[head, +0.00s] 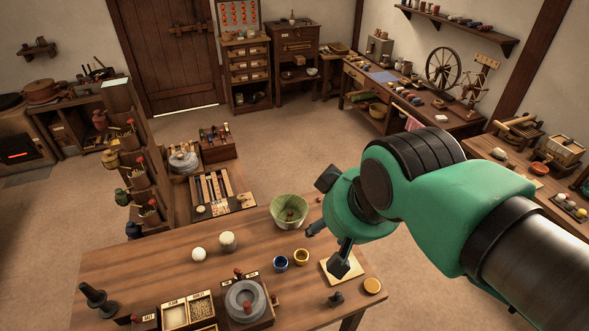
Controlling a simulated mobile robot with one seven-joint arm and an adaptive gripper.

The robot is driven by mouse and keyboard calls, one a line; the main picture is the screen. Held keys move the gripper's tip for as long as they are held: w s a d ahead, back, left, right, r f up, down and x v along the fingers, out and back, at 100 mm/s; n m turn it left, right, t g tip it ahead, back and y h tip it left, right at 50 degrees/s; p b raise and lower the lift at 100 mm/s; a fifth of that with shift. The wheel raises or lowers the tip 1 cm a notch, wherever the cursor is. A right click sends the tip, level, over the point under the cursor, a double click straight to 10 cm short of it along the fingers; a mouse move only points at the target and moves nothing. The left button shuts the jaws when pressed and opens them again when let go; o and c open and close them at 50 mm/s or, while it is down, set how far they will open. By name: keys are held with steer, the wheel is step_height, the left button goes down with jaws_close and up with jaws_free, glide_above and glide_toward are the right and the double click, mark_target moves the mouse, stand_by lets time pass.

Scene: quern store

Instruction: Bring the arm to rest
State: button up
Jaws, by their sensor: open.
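My green arm (420,205) reaches in from the right side of the head view, over the right end of the wooden table (150,262). My gripper (325,250) points down with its dark fingers spread apart, and nothing shows between them. One finger overlaps a pale square board (350,273) in the picture; I cannot tell the height between them.
A grey quern (245,300) and a compartment tray (188,312) are at the front. A dark knob (335,299) and a round tan lid (372,286) lie near the right edge. Open floor lies behind.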

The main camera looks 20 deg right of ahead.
step_height(320, 180, down, 6)
steer(key=b, duration=0.6)
steer(key=shift+f, duration=0.15)
stand_by(1.0)
